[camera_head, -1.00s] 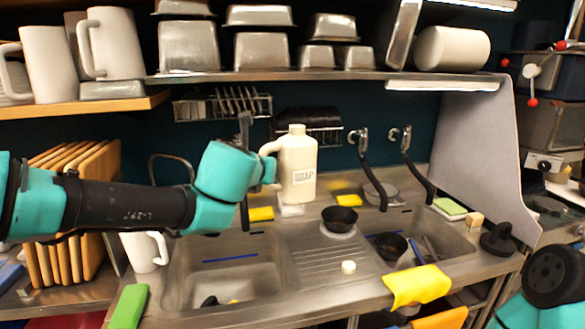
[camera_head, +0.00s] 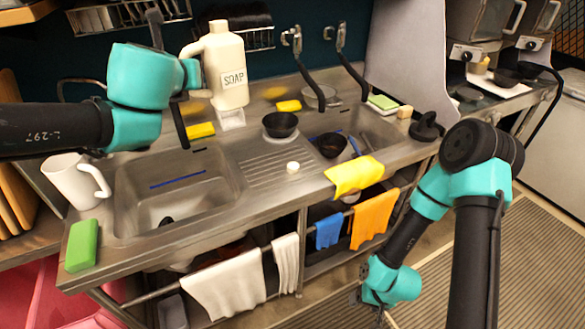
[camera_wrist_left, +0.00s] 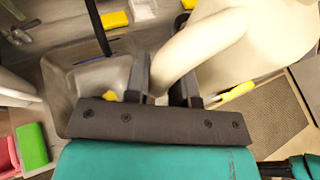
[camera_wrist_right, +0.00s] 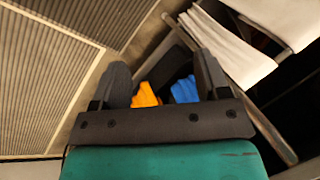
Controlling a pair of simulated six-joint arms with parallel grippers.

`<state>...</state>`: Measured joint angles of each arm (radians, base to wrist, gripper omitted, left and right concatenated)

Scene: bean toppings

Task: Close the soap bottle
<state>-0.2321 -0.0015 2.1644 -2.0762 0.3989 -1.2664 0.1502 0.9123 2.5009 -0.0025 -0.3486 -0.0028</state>
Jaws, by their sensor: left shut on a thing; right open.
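The white soap bottle (camera_head: 228,83), marked SOAP, is upright at the back of the sink counter. My left gripper (camera_wrist_left: 163,82) is shut on its handle (camera_wrist_left: 196,48); in the head view the arm hides part of that grip. I cannot tell whether the bottle's base touches the counter. A small round white piece (camera_head: 292,167), which looks like a cap, lies on the front of the draining area, apart from the bottle. My right gripper (camera_wrist_right: 162,72) is open and empty, low in front of the counter. It shows only partly in the head view (camera_head: 368,300).
Two dark bowls stand near the right basin, one on the counter (camera_head: 280,124) and one in the basin (camera_head: 332,145). A yellow cloth (camera_head: 354,175) hangs over the front edge. White (camera_head: 226,288) and orange (camera_head: 373,218) towels hang below. A white mug (camera_head: 72,181) stands at the left.

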